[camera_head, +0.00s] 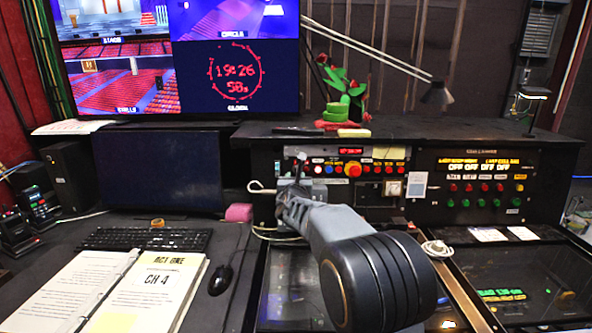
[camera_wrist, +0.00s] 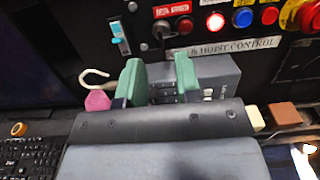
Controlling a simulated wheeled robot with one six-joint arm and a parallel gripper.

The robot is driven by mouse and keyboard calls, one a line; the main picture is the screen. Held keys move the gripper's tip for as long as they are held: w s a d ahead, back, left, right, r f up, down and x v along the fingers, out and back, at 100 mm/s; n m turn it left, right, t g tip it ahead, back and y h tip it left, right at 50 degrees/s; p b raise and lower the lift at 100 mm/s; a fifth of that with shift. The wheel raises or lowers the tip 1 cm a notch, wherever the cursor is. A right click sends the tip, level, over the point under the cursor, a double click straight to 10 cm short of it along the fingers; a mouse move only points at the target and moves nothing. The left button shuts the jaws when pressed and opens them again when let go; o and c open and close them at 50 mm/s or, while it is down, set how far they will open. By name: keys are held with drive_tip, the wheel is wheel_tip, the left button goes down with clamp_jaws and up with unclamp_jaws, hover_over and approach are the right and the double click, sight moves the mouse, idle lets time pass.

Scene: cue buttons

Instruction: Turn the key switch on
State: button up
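The key switch (camera_wrist: 161,29) is a small dark key in the control panel, under a red label in the wrist view. Its exact angle is too small to tell. My gripper (camera_wrist: 160,82) has two green-padded fingers standing apart with a clear gap and nothing held between them. It is below and in front of the key switch and does not appear to touch it. In the head view my gripper (camera_head: 295,182) reaches the left part of the panel, and the key switch there is hidden or too small to make out.
A grey box (camera_wrist: 218,72) stands behind the fingers. A pink block (camera_wrist: 97,100) lies left.

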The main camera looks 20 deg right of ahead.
sight(296, 170)
drive_tip(key=shift+p+x, duration=0.7)
drive_tip(key=shift+x, duration=2.45)
drive_tip(key=shift+c, duration=0.4)
clamp_jaws()
